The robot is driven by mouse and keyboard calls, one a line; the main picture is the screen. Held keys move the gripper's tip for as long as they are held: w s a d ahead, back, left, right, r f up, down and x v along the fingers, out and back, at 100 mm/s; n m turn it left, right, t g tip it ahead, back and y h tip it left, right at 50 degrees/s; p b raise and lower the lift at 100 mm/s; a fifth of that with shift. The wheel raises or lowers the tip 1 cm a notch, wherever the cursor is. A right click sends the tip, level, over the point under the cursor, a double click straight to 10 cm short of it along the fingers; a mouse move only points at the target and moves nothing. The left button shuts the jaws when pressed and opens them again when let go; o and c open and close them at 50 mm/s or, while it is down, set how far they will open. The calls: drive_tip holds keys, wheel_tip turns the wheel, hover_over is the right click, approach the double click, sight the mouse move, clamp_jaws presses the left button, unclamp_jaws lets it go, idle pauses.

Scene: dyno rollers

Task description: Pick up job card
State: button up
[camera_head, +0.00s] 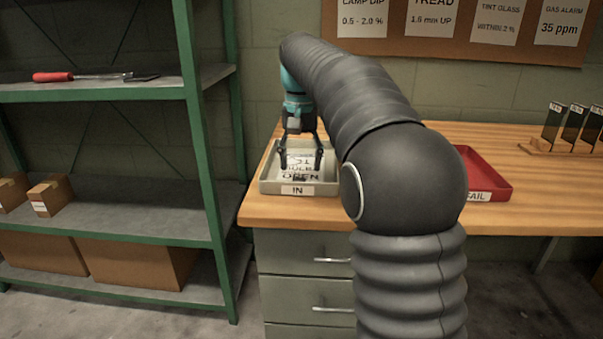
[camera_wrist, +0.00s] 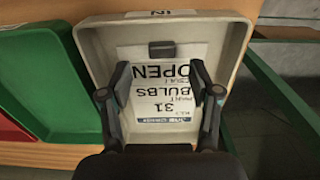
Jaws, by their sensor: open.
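The job card (camera_wrist: 165,85) is a white sheet with black print reading "OPEN", "BULBS" and "31" in the wrist view. It lies inside the beige IN tray (camera_wrist: 235,50). In the head view the card (camera_head: 301,165) is partly covered by my gripper, in the tray (camera_head: 267,187) at the bench's left end. A small dark block (camera_wrist: 162,49) sits at the card's edge near the IN label. My gripper (camera_head: 300,160) points down over the tray. Its fingers (camera_wrist: 160,72) are open, one on each side of the card, with nothing held. Whether the fingertips touch the card cannot be told.
A green tray (camera_wrist: 38,75) and a red tray (camera_wrist: 12,143) are beside the IN tray. The red FAIL tray (camera_head: 490,183) is right of my arm. Tinted samples (camera_head: 572,124) stand at the bench's far right. Green shelving (camera_head: 205,140) stands close on the left.

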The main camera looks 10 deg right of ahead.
sight(299, 173)
wheel_tip(299, 173, down, 3)
drive_tip(key=shift+a+f, duration=0.15)
drive_tip(key=shift+f, duration=0.05)
clamp_jaws()
idle(0.3)
